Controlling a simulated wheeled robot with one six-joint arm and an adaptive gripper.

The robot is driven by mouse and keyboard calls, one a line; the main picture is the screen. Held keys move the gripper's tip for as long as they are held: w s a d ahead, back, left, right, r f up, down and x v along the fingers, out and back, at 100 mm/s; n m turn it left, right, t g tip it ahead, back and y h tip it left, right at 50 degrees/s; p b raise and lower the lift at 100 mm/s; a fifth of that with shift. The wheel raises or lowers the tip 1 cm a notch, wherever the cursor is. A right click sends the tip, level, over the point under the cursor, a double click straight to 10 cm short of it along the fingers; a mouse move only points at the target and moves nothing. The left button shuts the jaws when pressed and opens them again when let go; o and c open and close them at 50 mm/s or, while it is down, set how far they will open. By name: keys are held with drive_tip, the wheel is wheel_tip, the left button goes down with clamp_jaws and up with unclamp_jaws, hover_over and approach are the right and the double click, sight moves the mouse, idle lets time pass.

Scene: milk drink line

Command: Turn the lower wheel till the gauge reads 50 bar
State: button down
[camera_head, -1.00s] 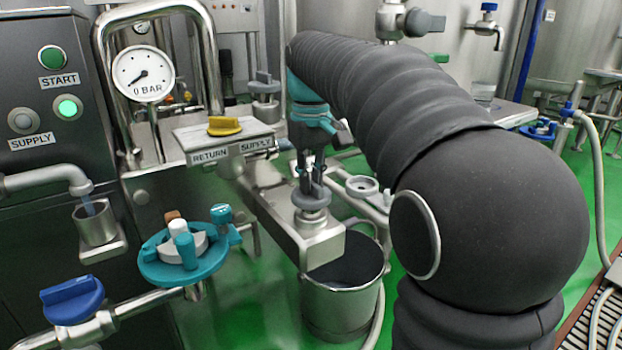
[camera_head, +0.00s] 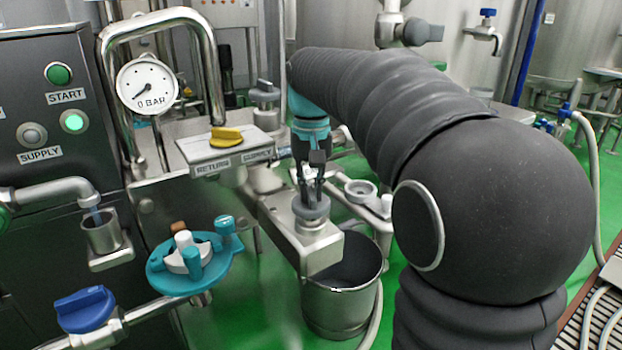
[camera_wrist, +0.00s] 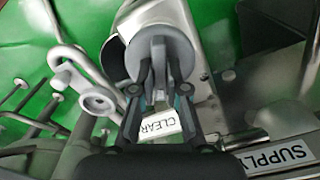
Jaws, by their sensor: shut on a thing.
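The lower wheel (camera_head: 311,207) is grey and sits on a steel block. It also shows in the wrist view (camera_wrist: 160,52), with a raised bar across it. My gripper (camera_head: 311,190) is over the wheel from above, its two fingers shut on the bar; it also shows in the wrist view (camera_wrist: 158,72). The fingers hide part of the wheel. The round white gauge (camera_head: 148,86) stands at the left. Its needle points to the lower left, and its face is marked 0 BAR.
Another grey wheel (camera_head: 264,92) stands higher up behind. A yellow handle (camera_head: 226,136) sits on the return/supply plate.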

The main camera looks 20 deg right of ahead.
sight(311, 191)
drive_tip(key=shift+m+p, duration=1.05)
drive_tip(key=shift+m, duration=0.85)
drive_tip(key=c, duration=1.2)
unclamp_jaws()
wheel_tip(311, 191, up, 12)
